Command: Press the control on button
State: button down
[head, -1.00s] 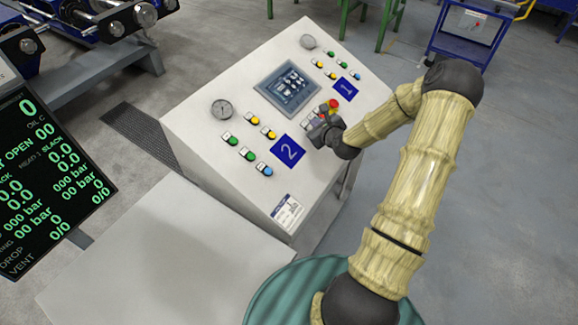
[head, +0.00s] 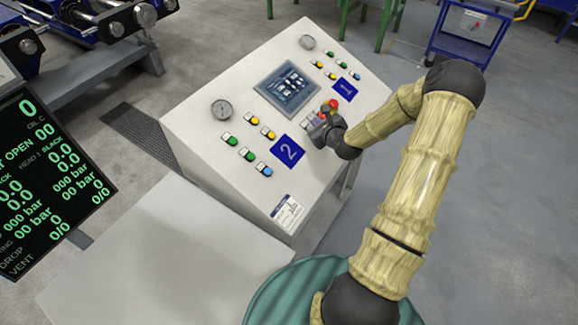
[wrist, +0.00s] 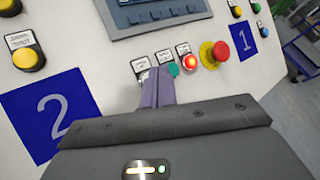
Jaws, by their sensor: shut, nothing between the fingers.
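The sloped control panel (head: 205,120) carries a short row of small controls between the blue 1 and 2 plates. In the wrist view, the row shows a green button (wrist: 173,70), a glowing red button (wrist: 189,63) and a red mushroom knob on a yellow base (wrist: 214,53). Small labels stand above them, too blurred to read, so I cannot tell which is control on. My gripper (wrist: 157,82) is shut and empty, its fingertips at the left end of the row, beside the green button and over a pale control mostly hidden. Contact is unclear. In the head view, my gripper (head: 318,132) hides part of the row.
A touchscreen (head: 287,88) sits above the row. Groups of yellow, green and blue buttons flank it, with round gauges (head: 222,110) above. A dark readout display (head: 40,180) stands at the left. Grey floor is open at the right.

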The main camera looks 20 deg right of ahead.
jog(key=shift+f, duration=0.15)
dwell(0.4)
jog(key=shift+w+a+f, duration=0.1)
jog(key=shift+w+f, duration=0.05)
jog(key=shift+f, duration=0.1)
jog(key=shift+w+a+f+b, duration=0.15)
jog(key=shift+f+b, duration=0.3)
jog(key=shift+b, duration=0.05)
dwell(0.9)
jog(key=shift+s+d+r+p, duration=0.15)
jog(key=shift+s+r+p, duration=0.05)
jog(key=shift+r+p, duration=0.25)
jog(key=shift+s+d+r+p, duration=0.1)
jog(key=shift+s+r+p, duration=0.05)
jog(key=shift+r+p, duration=0.2)
jog(key=shift+r, duration=0.1)
jog(key=r+p, duration=0.1)
jog(key=s+d+r+p, duration=0.1)
jog(key=r+p, duration=0.1)
jog(key=s+r+p, duration=0.1)
jog(key=r, duration=0.1)
jog(key=shift+d+r, duration=0.2)
jog(key=shift+d, duration=0.05)
dwell(1.2)
